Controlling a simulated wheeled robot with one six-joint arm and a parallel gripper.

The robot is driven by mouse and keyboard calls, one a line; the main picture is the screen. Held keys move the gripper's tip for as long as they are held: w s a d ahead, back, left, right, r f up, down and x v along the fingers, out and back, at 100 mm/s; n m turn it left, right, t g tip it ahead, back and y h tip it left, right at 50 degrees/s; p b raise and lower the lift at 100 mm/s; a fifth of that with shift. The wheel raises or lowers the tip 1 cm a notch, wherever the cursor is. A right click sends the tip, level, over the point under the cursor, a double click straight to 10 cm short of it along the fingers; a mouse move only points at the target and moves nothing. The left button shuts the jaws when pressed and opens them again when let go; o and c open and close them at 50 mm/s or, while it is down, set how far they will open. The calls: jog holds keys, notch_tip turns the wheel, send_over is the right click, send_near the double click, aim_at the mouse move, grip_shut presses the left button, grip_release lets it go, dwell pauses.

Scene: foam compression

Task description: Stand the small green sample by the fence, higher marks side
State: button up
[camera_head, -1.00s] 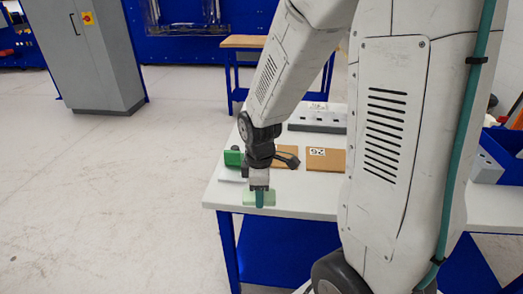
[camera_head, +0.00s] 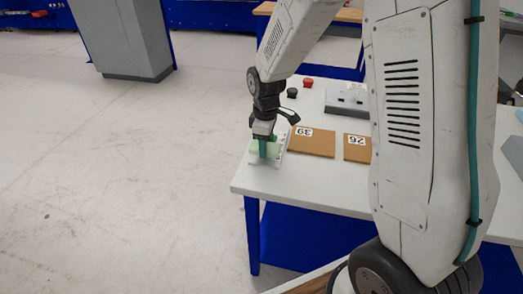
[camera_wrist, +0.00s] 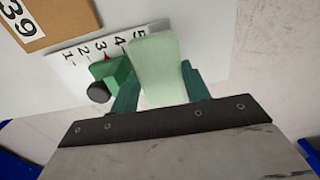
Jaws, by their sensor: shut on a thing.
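My gripper (camera_wrist: 158,84) is shut on the pale green sample (camera_wrist: 155,58), a block held between its two teal fingers. In the head view my gripper (camera_head: 264,148) points down, with the sample (camera_head: 274,152) partly hidden behind a finger. The white scale plate (camera_wrist: 72,67) carries marks 1 to 5. The darker green fence (camera_wrist: 115,70) has a black knob and a red pointer near mark 3. The sample is on the higher-marks side of the fence, covering plate near 4 and 5. I cannot tell whether it touches the plate or fence.
Brown boards marked 39 (camera_head: 312,143) and 26 (camera_head: 357,149) lie right of the plate. A red button (camera_head: 307,83), a black button (camera_head: 292,93) and a grey block (camera_head: 346,104) stand behind. The white table's (camera_head: 290,188) left edge is close to my gripper.

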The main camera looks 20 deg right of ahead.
jog(key=shift+w+a, duration=0.3)
jog(key=shift+w, duration=0.25)
jog(key=shift+f, duration=1.8)
jog(key=shift+f, duration=0.15)
jog(key=o, duration=0.6)
jog(key=shift+o, duration=0.2)
